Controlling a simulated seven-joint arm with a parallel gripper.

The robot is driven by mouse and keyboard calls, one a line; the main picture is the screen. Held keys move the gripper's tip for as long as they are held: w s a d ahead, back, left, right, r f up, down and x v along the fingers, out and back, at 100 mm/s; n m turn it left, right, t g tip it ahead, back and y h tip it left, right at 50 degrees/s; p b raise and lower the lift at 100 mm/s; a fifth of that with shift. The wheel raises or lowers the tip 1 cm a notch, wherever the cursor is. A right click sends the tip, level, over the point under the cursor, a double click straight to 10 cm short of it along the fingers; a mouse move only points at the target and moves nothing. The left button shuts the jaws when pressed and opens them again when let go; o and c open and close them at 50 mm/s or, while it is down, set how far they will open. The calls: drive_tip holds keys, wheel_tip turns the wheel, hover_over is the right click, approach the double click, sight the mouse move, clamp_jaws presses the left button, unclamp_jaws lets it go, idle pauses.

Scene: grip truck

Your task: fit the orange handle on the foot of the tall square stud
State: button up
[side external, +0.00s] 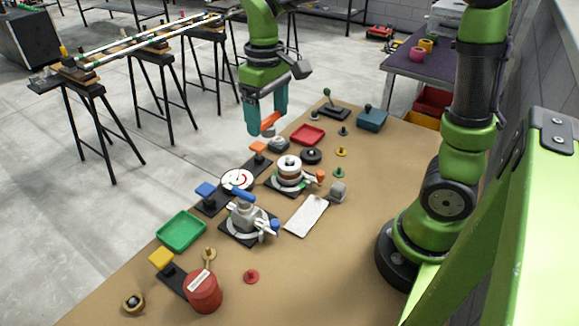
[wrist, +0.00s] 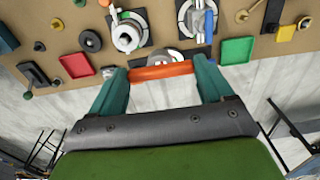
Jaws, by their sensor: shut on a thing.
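My gripper (side external: 267,119), with teal fingers, is shut on the orange handle (wrist: 160,71). In the wrist view the handle lies crosswise between the two fingertips, with a finger at each end. In the side view the handle (side external: 270,121) is held in the air above the far end of the table, near the orange square tag (side external: 258,147). The tall square stud cannot be told for certain from the other fittings, and its foot is not clearly visible.
The brown table (side external: 345,235) carries a red tray (side external: 307,134), a green tray (side external: 181,231), a fixture with a blue handle (side external: 243,193), a fixture with a round stack (side external: 289,168) and a red can (side external: 203,290). Bare table lies at the front right.

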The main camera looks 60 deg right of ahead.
drive_tip(key=d, duration=0.8)
drive_tip(key=shift+a+f, duration=0.1)
drive_tip(key=shift+f, duration=4.95)
drive_tip(key=shift+f, duration=0.3)
drive_tip(key=shift+f, duration=0.25)
drive_tip(key=shift+f, duration=0.95)
drive_tip(key=o, duration=1)
wheel_tip(320, 180, up, 8)
drive_tip(key=shift+f, duration=0.25)
